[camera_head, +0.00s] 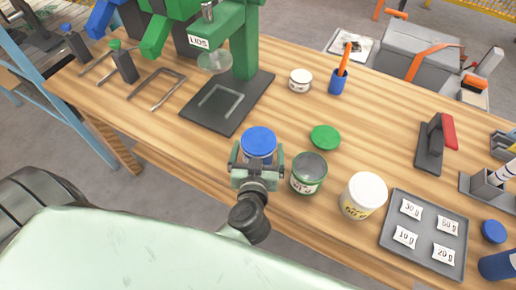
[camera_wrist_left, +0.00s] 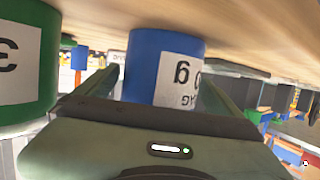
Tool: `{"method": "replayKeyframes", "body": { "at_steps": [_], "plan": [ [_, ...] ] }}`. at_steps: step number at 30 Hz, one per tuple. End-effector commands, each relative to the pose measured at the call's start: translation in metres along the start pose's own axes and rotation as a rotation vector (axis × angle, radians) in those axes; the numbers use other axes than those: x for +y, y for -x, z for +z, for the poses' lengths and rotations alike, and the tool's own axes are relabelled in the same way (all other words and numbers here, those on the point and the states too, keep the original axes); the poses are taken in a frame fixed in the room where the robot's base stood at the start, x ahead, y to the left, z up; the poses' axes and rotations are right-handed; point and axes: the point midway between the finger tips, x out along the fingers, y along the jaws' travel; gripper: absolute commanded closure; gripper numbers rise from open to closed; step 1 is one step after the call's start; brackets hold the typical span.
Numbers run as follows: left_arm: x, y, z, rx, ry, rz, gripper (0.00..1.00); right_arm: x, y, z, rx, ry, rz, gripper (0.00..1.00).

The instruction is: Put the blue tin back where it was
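The blue tin (camera_head: 258,143) is near the front edge of the wooden bench, its round blue top facing up. My left gripper (camera_head: 257,165) has a finger on each side of it and looks shut on it. In the left wrist view the blue tin (camera_wrist_left: 165,65) sits between the two fingers, its white label upside down. Its base looks at or close to the bench top; I cannot tell if it touches. My right gripper is not in view.
An open green tin (camera_head: 308,173) stands close right of the gripper, with a green lid (camera_head: 325,138) behind it. A white tub (camera_head: 363,195) and a grey tray (camera_head: 424,232) with labels lie further right. A green press (camera_head: 245,45) on a dark base stands behind left.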

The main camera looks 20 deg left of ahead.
Motion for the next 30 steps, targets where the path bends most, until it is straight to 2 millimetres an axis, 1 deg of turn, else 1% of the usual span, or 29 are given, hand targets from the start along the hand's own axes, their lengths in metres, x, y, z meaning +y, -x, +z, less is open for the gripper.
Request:
{"method": "replayKeyframes", "body": {
  "at_steps": [5,8,11,18,21,25,30],
  "plan": [
    [0.000,0.001,-0.002,0.000,0.001,0.000,0.03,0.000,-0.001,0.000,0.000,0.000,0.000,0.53],
    [0.000,0.010,-0.002,-0.003,-0.002,0.001,0.03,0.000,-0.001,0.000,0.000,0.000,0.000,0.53],
    [0.000,0.027,-0.002,-0.004,0.000,0.001,0.03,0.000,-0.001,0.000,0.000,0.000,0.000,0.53],
    [0.000,0.080,-0.001,-0.004,0.000,0.001,0.03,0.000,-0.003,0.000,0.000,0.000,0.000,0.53],
    [0.000,0.098,-0.001,-0.004,0.000,0.001,0.03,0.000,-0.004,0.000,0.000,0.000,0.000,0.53],
    [0.000,0.113,-0.002,-0.002,-0.001,0.001,0.03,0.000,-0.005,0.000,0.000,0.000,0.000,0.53],
    [0.000,0.121,-0.003,0.000,-0.001,-0.001,0.03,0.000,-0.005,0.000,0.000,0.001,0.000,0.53]
  ]
}}
